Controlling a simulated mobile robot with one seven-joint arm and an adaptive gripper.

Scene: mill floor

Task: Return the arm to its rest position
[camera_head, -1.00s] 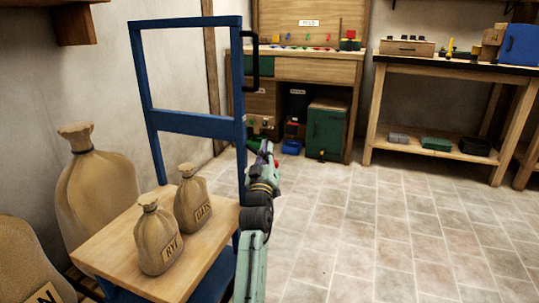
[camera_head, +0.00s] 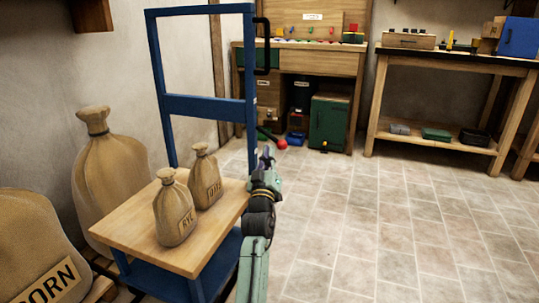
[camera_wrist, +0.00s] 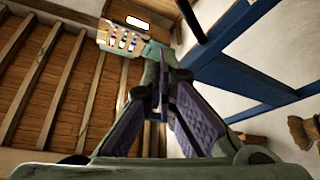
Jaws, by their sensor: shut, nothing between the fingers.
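My arm reaches up from the bottom middle of the head view, just right of the blue cart. My gripper (camera_head: 266,157) is at its far end, beside the cart's right upright and clear of the sacks. In the wrist view its two purple-padded fingers (camera_wrist: 160,88) come together at the tips, with nothing held between them. The wrist view looks upward past the fingers.
The blue cart (camera_head: 206,108) bears a rye sack (camera_head: 173,212) and another small sack (camera_head: 206,182) on its wooden top. A corn sack (camera_head: 38,240) stands at left. A workbench (camera_head: 455,63) stands at back right. Tiled floor at right is clear.

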